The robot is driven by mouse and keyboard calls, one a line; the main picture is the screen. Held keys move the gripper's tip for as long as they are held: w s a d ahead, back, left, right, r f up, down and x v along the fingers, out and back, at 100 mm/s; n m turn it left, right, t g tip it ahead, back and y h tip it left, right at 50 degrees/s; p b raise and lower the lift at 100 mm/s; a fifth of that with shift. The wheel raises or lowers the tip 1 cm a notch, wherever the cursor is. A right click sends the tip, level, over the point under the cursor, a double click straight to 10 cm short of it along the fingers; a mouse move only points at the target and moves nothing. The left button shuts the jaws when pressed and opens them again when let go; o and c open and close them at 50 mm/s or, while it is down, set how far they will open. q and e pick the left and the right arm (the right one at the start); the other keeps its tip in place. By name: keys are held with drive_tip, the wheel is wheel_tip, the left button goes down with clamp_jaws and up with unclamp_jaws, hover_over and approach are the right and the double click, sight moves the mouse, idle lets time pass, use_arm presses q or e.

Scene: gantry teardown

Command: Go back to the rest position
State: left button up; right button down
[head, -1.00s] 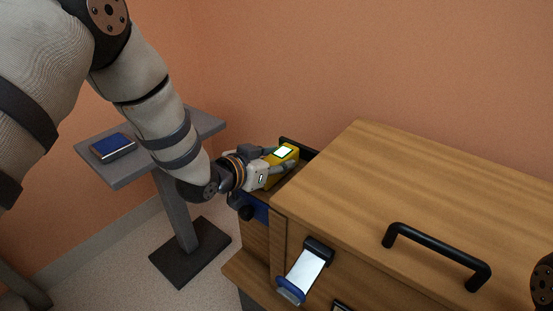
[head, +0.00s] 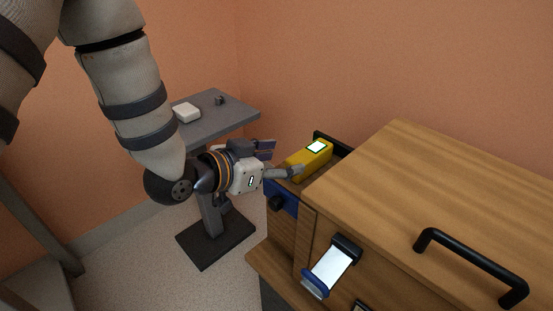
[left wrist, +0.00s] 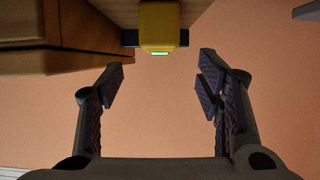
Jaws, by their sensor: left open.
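My left gripper (head: 280,160) is open and empty, just left of a yellow block-shaped device (head: 308,161) with a lit, green-edged screen. The device sits at the open top of the drawer or compartment (head: 283,198) at the cabinet's left end. In the left wrist view, my open fingers (left wrist: 160,85) stand wide apart with bare wall between them. The yellow device (left wrist: 159,28) is beyond them at the top, apart from both fingers. My right gripper is not in view.
A grey pedestal table (head: 232,108) with a white box (head: 186,112) stands behind my left arm. Floor shows between them.

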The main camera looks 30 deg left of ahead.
use_arm(q)
drive_tip(key=shift+s+a+r, duration=0.2)
drive_tip(key=shift+s+r, duration=0.05)
drive_tip(key=shift+s, duration=0.35)
drive_tip(key=s+f+g, duration=0.1)
drive_tip(key=s+f, duration=0.1)
drive_tip(key=s+f+g+p, duration=0.1)
drive_tip(key=s+f, duration=0.1)
drive_tip(key=f, duration=0.1)
drive_tip(key=s+f+n+g+y, duration=0.1)
drive_tip(key=s+f, duration=0.1)
drive_tip(key=f, duration=0.1)
drive_tip(key=shift+a+f, duration=0.1)
drive_tip(key=s+f+n+g+y+p, duration=0.2)
drive_tip(key=s+f+g, duration=0.3)
drive_tip(key=s+f, duration=0.6)
drive_tip(key=s+a+f+n+g+y+p, duration=0.1)
drive_tip(key=s+g, duration=0.6)
drive_tip(key=s, duration=1.8)
drive_tip(key=shift+a+f+y, duration=0.2)
drive_tip(key=shift+f+y, duration=0.1)
drive_tip(key=shift+f, duration=0.45)
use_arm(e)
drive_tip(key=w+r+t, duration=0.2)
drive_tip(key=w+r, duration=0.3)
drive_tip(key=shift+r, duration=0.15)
